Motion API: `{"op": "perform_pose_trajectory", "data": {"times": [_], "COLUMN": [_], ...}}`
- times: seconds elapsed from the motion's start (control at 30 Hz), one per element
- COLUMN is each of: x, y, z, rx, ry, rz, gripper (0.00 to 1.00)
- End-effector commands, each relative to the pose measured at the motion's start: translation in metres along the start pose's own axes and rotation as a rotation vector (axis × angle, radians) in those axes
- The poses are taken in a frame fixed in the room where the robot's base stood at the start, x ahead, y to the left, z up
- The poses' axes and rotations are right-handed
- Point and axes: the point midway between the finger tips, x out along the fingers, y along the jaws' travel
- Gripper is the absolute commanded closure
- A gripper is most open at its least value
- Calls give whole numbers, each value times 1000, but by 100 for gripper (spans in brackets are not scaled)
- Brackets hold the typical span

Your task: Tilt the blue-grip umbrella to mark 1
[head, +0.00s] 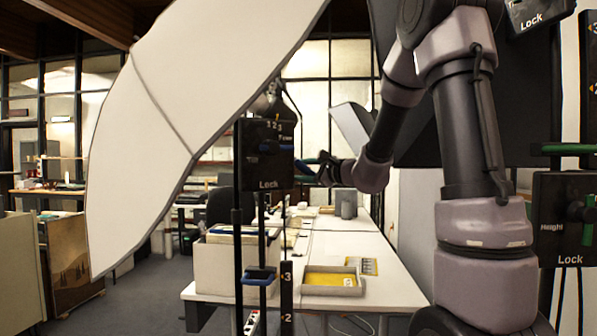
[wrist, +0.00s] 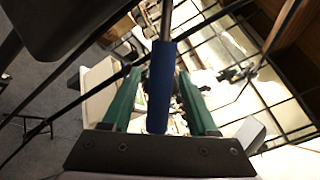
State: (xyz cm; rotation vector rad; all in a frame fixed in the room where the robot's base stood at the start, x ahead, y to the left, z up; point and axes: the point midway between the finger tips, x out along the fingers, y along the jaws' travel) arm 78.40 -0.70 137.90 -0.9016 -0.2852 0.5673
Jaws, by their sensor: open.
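The blue-grip umbrella, a large white panel (head: 165,95), fills the left of the head view. A black head box (head: 262,175) marked 1 2 3 and Lock sits beside it on a dark stand. Where its tilt setting points is too small to read. In the wrist view the blue grip (wrist: 160,90) on a metal rod lies between the two green fingers of my gripper (wrist: 158,76), with gaps on both sides. In the head view my gripper (head: 318,168) is open at the right side of the box. The grip is mostly hidden there.
A blue clamp (head: 261,274) is on the same stand, above a scale showing 3 and 2. Behind is a white table (head: 385,280) with a box of files (head: 222,265) and a tray (head: 333,290).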

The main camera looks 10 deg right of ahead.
Motion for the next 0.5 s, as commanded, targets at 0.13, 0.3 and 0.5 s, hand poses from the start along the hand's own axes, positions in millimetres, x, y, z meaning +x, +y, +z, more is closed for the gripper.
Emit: {"op": "perform_pose_trajectory", "data": {"times": [0.13,0.3,0.5], "x": [11,14,13], "y": [0,0,0], "z": [0,0,0], "rx": [1,1,1], "ry": [0,0,0], "rz": [-1,-1,0], "gripper": [41,41,64]}}
